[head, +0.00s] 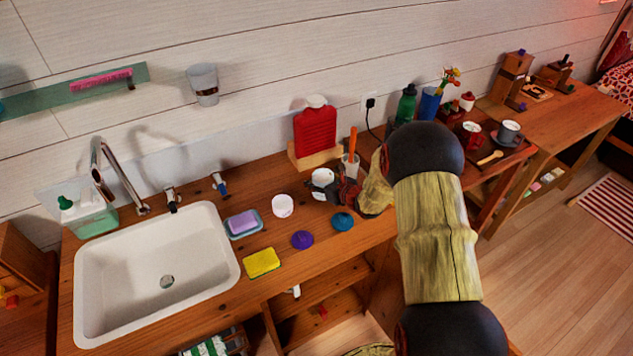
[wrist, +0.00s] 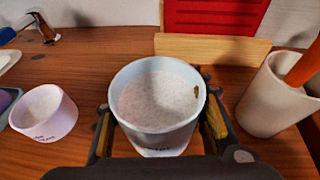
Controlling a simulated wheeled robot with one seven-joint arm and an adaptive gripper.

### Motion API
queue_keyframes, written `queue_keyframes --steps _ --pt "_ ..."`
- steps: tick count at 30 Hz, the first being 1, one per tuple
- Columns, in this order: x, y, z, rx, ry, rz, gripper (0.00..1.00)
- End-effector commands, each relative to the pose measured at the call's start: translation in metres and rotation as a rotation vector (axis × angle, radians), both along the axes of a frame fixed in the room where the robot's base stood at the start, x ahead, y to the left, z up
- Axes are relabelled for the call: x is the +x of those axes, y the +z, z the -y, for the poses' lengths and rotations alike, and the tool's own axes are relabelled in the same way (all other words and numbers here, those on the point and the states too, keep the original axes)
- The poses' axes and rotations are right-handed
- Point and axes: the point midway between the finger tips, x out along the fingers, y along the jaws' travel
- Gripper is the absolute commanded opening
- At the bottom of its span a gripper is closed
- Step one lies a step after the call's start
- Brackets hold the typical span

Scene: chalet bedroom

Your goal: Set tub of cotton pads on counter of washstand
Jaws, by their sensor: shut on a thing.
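The tub of cotton pads, a white round tub (wrist: 157,140) with pale contents, stands upright between my fingers in the wrist view. My gripper (wrist: 158,112) is shut on it, one finger on each side. In the head view the tub (head: 322,181) shows at my gripper (head: 334,190), over the wooden counter (head: 342,238) of the washstand, right of the sink. Its base is partly hidden, and I cannot tell whether it touches the counter.
A small pinkish cup (head: 282,206) stands left of the tub. A wooden stand with a red hot-water bottle (head: 315,132) is behind it, and a beige holder (wrist: 272,100) is to its right. Purple (head: 302,240) and blue (head: 342,222) round items lie in front, with a yellow sponge (head: 262,263).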

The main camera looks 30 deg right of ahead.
Motion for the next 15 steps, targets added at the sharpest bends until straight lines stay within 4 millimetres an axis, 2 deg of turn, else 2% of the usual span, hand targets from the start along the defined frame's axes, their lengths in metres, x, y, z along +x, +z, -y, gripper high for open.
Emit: queue_keyframes --steps 12,13,15 --pt "0.0010 -0.0048 0.0009 -0.002 0.000 0.004 0.08" --pt "0.0007 -0.0044 0.0007 -0.001 -0.001 0.002 0.41" --pt "0.0007 -0.0038 0.0007 -0.001 -0.001 0.002 0.45"
